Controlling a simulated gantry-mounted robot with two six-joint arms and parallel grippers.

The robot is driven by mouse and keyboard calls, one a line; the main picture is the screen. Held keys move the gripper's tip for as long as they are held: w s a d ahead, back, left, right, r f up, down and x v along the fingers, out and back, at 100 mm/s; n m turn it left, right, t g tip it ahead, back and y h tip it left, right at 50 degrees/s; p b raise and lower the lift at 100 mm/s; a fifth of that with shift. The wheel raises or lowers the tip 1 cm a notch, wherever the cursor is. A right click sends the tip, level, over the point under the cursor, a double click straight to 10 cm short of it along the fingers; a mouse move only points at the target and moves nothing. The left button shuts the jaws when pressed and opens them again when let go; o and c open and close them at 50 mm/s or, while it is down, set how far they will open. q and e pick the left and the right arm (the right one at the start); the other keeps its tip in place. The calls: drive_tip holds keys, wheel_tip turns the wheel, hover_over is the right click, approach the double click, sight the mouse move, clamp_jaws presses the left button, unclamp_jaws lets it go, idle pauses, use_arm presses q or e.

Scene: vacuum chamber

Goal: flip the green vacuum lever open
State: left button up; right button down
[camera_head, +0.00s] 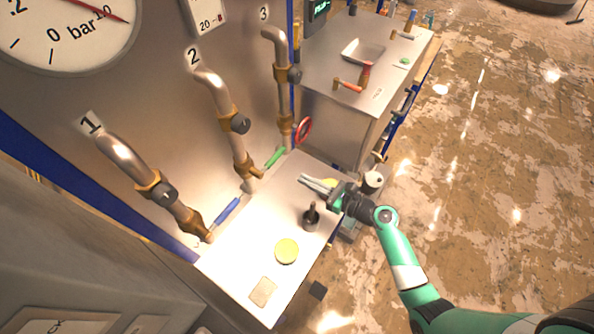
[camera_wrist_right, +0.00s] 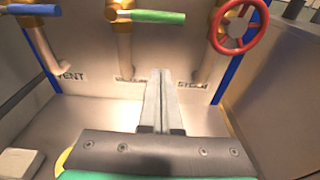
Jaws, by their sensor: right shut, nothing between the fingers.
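The green lever (camera_head: 273,158) sits on the valve of the pipe marked 2, low on the panel. In the right wrist view the green lever (camera_wrist_right: 158,16) lies sideways at the top, pointing right from its brass valve. My right gripper (camera_head: 303,180) is over the bench to the right of the lever, apart from it. Its fingers (camera_wrist_right: 160,76) are shut together with nothing between them, below the lever in the wrist view. My left gripper is not in view.
A blue lever (camera_head: 226,211) is on pipe 1 and a red handwheel (camera_head: 304,129) on pipe 3. The bench (camera_head: 228,265) holds a yellow disc (camera_head: 287,251), a dark-handled object (camera_head: 311,216) and a beige block (camera_head: 263,291). A second table (camera_head: 330,90) stands behind.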

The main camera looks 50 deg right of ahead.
sight(275, 157)
drive_tip(key=w+a+f+b, duration=0.1)
drive_tip(key=w+b, duration=0.1)
drive_tip(key=w, duration=0.7)
drive_tip(key=r+p, duration=0.1)
drive_tip(key=r, duration=0.1)
drive_tip(key=s+r+p, duration=0.1)
drive_tip(key=shift+r+p, duration=0.35)
drive_tip(key=shift+p, duration=0.05)
